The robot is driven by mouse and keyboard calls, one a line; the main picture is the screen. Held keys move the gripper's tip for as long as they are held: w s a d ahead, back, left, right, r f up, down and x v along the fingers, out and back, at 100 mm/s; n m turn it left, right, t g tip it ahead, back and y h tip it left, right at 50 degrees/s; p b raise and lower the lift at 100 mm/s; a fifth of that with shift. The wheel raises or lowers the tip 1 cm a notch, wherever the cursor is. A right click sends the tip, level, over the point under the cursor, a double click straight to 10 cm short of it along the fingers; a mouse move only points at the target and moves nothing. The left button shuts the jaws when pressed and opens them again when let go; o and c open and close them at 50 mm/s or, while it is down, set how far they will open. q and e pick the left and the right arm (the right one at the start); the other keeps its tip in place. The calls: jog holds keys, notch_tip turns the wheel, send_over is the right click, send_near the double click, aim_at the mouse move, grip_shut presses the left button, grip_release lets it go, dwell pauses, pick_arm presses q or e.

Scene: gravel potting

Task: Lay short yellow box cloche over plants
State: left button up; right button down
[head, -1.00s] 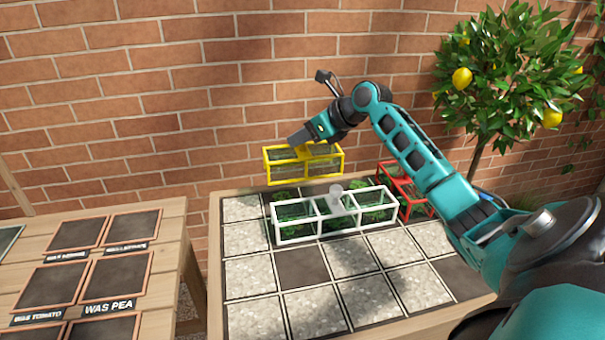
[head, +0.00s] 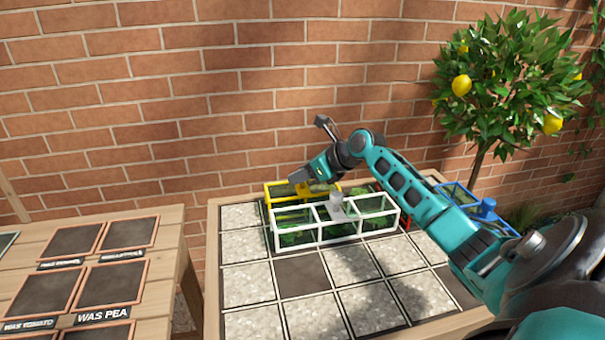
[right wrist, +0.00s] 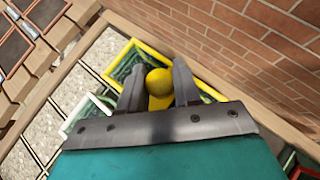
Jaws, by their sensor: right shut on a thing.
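The short yellow box cloche (head: 273,189) is at the back of the gravel bed, behind the white cloche, with its lower part hidden by it. My right gripper (head: 297,182) is shut on the cloche's yellow knob. The right wrist view shows the round yellow knob (right wrist: 159,82) between the two fingers and the yellow frame (right wrist: 118,55) below. Green plants (head: 292,217) show through the white cloche; those under the yellow one are mostly hidden. I cannot tell whether the yellow cloche touches the bed. My left gripper is not in view.
A longer white box cloche (head: 320,224) with a pale knob stands directly in front. A red cloche (head: 405,221) is mostly hidden by my right arm, and a blue cloche (head: 470,205) is at the back right. A brick wall (head: 200,110) rises behind. A wooden table (head: 150,225) holds dark labelled panels.

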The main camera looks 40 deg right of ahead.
jog(key=c, duration=1.1)
grip_release()
jog(key=shift+f, duration=0.1)
jog(key=o, duration=0.3)
pick_arm(q)
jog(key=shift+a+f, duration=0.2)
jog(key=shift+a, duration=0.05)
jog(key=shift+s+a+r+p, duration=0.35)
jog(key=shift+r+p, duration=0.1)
jog(key=shift+p, duration=0.6)
pick_arm(e)
jog(key=v, duration=1.2)
jog(key=shift+a+r, duration=0.1)
jog(key=shift+r, duration=0.1)
